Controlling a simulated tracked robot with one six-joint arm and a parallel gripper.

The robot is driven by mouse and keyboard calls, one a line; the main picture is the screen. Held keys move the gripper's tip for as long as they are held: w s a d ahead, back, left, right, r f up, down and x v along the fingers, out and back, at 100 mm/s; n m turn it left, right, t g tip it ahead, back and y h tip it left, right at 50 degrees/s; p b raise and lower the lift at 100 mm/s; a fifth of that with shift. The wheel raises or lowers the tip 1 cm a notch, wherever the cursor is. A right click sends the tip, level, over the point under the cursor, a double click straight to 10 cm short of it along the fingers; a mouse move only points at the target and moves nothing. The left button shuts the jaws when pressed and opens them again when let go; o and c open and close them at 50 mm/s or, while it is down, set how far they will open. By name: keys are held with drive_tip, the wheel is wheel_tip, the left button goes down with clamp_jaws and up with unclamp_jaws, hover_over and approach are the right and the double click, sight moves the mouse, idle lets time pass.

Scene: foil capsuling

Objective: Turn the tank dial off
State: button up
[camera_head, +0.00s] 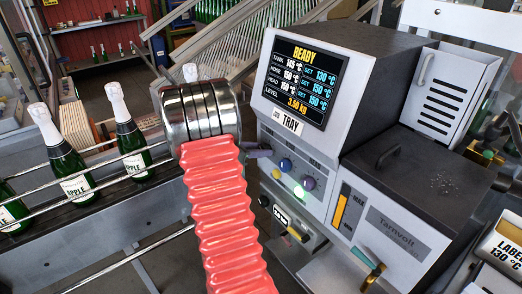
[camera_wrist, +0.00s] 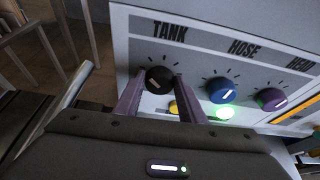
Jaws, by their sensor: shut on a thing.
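The tank dial (camera_wrist: 160,79) is a round black knob under the label TANK in the wrist view. A pale mark shows low on its face. My gripper (camera_wrist: 161,90) has its two purple fingers on either side of the dial and is shut on it. In the head view the purple fingers (camera_head: 258,153) reach the front panel of the melter (camera_head: 325,150), and the tank dial is hidden there. The screen (camera_head: 302,82) reads READY, with the tank at 145 °C and set to 130 °C.
The blue hose dial (camera_wrist: 222,90) and purple head dial (camera_wrist: 272,99) sit right of the tank dial. A green light glows below them. Bottles (camera_head: 131,145) stand between rails at left. A grey lidded tank (camera_head: 425,180) is at right.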

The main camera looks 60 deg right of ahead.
drive_tip(key=shift+a+f+n+g+y, duration=0.15)
drive_tip(key=shift+f+n+g+y, duration=0.15)
drive_tip(key=shift+f+n, duration=0.1)
drive_tip(key=shift+s, duration=0.1)
drive_tip(key=o, duration=0.7)
drive_tip(key=shift+c, duration=0.2)
drive_tip(key=o, duration=0.4)
drive_tip(key=shift+r, duration=0.25)
drive_tip(key=v, duration=1.2)
drive_tip(key=shift+f, duration=0.1)
